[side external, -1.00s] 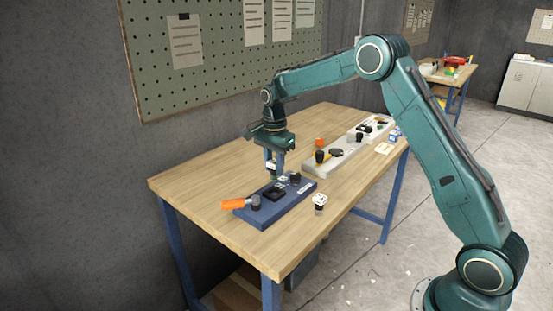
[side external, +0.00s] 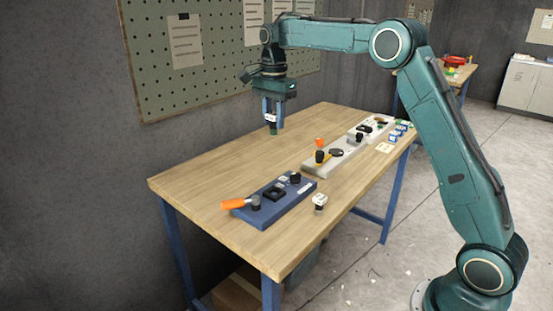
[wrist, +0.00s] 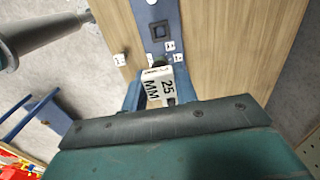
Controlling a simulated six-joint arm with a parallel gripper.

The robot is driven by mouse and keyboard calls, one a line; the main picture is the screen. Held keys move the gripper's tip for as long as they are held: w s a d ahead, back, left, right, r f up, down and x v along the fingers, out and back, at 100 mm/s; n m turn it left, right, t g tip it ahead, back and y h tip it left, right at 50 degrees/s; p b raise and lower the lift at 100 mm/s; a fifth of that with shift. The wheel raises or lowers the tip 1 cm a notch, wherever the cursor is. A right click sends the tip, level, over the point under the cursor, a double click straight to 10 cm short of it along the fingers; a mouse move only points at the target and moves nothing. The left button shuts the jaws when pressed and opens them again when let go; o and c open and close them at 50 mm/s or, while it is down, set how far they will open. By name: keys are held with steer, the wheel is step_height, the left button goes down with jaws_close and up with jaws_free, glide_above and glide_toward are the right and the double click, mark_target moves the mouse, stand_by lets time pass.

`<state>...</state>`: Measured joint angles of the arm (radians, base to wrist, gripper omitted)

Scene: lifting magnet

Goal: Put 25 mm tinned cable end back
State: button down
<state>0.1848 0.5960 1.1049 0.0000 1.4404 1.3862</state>
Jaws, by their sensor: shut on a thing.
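My gripper (side external: 272,119) is shut on a small block with a white face, the 25 mm tinned cable end (wrist: 158,86). The wrist view shows "25 MM" in black on the white face, between my two blue fingers. In the side view the held piece has a dark lower end and hangs in the air, well above the table and behind the blue board. The blue board (side external: 290,206) lies on the near part of the table. It carries an orange-handled lever (side external: 233,203), a black square socket (side external: 274,193) and a black knob (side external: 295,178).
A grey rail (side external: 318,166) with several small parts runs along the table (side external: 205,185) towards the back. A white-topped block (side external: 319,201) stands right of the blue board. Several small blue-and-white pieces (side external: 399,130) sit near the far right edge. A pegboard wall (side external: 225,65) stands behind the table.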

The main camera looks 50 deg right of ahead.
steer(key=shift+s, duration=0.2)
stand_by(0.5)
steer(key=s+a+f, duration=0.1)
steer(key=s, duration=0.4)
steer(key=s+a+f, duration=0.1)
steer(key=s+a, duration=0.1)
steer(key=s, duration=0.4)
steer(key=shift+s+f, duration=0.3)
steer(key=shift+f, duration=0.05)
steer(key=shift+f, duration=0.1)
step_height(320, 180, down, 16)
steer(key=shift+r, duration=0.2)
steer(key=shift+f, duration=0.15)
steer(key=shift+f, duration=2)
steer(key=shift+f, duration=0.1)
steer(key=c, duration=1.1)
jaws_free()
